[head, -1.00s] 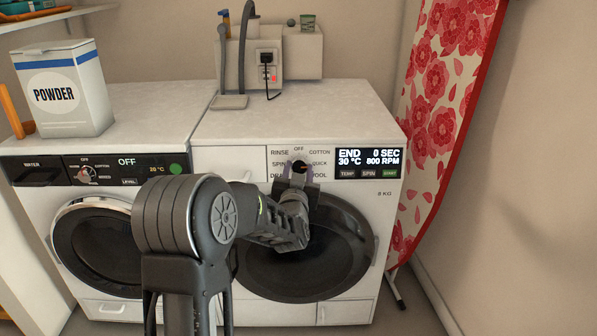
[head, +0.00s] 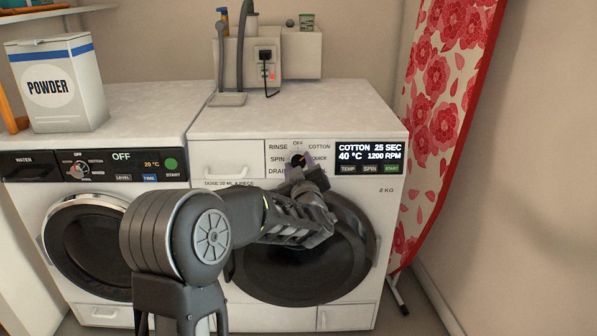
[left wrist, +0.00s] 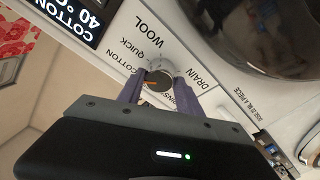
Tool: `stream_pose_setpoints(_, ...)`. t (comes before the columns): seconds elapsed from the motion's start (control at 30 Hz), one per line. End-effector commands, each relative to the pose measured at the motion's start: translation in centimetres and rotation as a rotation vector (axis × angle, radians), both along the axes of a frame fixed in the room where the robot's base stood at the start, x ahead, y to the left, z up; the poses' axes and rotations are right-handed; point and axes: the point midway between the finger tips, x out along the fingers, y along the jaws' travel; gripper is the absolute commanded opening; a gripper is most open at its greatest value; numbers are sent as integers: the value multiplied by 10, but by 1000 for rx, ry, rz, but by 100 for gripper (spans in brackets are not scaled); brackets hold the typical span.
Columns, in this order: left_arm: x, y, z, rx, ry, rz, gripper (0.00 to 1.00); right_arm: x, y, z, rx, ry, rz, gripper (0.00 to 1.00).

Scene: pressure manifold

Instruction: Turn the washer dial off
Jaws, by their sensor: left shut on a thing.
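The washer (head: 228,128) is the right-hand white machine. Its display (head: 369,152) reads COTTON, 25 SEC, 40 °C, 1200 RPM. The dial is mostly hidden by my gripper in the head view. In the left wrist view the round dial (left wrist: 158,76) shows between the fingers, and its orange mark points towards the COTTON label. My left gripper (head: 297,163) is shut on the dial, one finger on each side, and sits rolled at a slant. Both dark fingers also show in the left wrist view (left wrist: 158,90). My right gripper is out of view.
A second machine (head: 100,205) with its own dial (head: 80,169) stands to the left. A powder box (head: 58,88) stands on top of it. The washer's round door (head: 305,262) is below the dial. A floral ironing board (head: 445,95) leans at the right.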

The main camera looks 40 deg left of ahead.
Motion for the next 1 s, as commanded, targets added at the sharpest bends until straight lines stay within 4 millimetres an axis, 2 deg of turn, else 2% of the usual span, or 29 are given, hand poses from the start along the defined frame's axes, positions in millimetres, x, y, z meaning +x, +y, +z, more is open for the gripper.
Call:
stream_pose_setpoints(0.2, 2, -2, -1, -160, -120, 47, 1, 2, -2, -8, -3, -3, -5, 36)
stream_pose_setpoints(0.6, 3, -3, 1, -449, -339, 138, 1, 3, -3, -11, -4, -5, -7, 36)
stream_pose_setpoints(1.0, 3, -3, 2, -635, -480, 198, 1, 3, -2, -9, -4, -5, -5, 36)
